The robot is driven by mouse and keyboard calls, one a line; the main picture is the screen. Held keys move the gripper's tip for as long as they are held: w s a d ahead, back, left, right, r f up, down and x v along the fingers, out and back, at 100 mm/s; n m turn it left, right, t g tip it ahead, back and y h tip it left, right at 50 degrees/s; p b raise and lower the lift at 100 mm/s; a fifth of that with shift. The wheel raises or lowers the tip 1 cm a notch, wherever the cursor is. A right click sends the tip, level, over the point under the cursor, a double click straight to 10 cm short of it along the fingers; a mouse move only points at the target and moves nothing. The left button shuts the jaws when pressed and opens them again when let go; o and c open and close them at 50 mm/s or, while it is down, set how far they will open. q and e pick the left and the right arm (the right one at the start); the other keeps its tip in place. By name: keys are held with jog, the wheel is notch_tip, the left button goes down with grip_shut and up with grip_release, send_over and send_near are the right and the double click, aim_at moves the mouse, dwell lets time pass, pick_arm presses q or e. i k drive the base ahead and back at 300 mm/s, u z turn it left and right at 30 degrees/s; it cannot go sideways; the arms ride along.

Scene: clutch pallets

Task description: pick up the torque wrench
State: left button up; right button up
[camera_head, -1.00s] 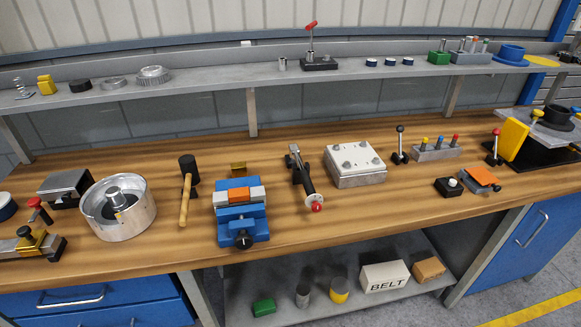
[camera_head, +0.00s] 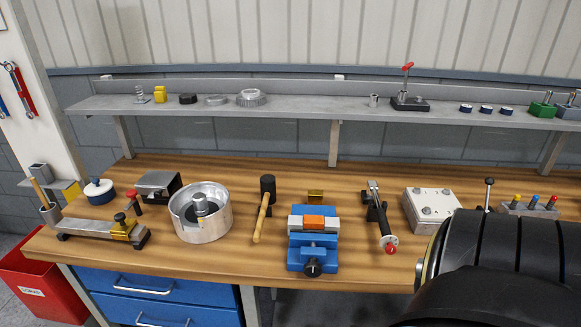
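A long tool with a grey head, a dark shaft and a red end knob, which looks like the torque wrench (camera_head: 381,221), lies on the wooden bench right of centre. Its grey end points to the back and its red knob points to the front edge. A dark block sits beside its upper part. Nothing grips it. Neither gripper shows. A large black rounded part, an arm link of mine, fills the lower right corner and hides the bench there.
A metal drum (camera_head: 201,214) is further left. A shelf (camera_head: 300,113) runs behind; bare wood lies between the items.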

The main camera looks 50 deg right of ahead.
aim_at(372, 188)
jog(key=u, duration=0.65)
jog(key=k, duration=1.15)
jog(key=z, duration=1.45)
jog(key=i, duration=0.5)
jog(key=z, duration=0.05)
